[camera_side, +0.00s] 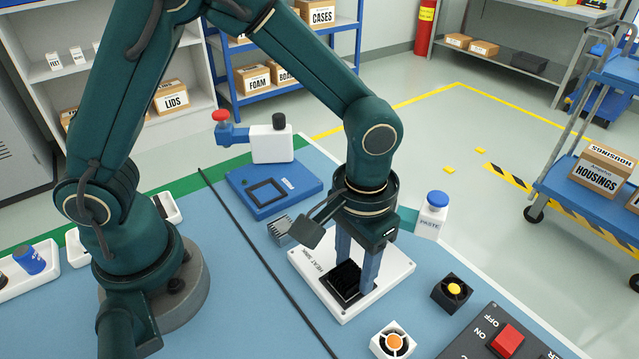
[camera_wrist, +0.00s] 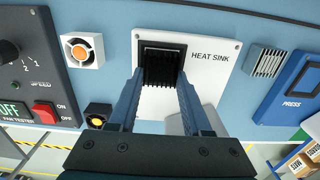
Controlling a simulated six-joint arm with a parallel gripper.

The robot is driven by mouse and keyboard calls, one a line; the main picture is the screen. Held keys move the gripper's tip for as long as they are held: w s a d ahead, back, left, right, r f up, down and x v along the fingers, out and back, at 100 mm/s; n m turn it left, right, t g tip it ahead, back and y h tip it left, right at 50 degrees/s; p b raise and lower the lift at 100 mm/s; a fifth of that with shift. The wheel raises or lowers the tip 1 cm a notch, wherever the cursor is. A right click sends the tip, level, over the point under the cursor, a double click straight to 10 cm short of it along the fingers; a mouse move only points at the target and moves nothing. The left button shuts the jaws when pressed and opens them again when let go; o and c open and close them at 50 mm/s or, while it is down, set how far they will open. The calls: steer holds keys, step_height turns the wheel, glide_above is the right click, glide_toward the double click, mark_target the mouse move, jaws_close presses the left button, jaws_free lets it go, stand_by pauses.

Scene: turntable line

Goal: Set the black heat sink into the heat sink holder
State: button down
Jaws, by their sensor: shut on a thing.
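The black heat sink (camera_side: 345,276) is between the fingers of my gripper (camera_side: 355,281), which is shut on it. In the wrist view the heat sink (camera_wrist: 162,70) shows its dark fins between the fingertips (camera_wrist: 160,82). The heat sink holder (camera_side: 309,267) is a white plate marked HEAT SINK with a dark square frame; it also shows in the wrist view (camera_wrist: 208,75). The heat sink is at that frame, low and roughly lined up with it. The fingers hide part of its sides, and I cannot tell whether it rests fully on the bottom.
A grey finned heat sink (camera_side: 280,230) lies beside the holder, near the blue press (camera_side: 262,205). A white fan (camera_side: 393,342), a black fan (camera_side: 452,293) and a switch box (camera_side: 490,345) stand at the front right. A paste bottle (camera_side: 432,216) stands behind the holder.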

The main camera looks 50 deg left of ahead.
steer(key=shift+c, duration=1.3)
jaws_free()
steer(key=shift+r, duration=2.6)
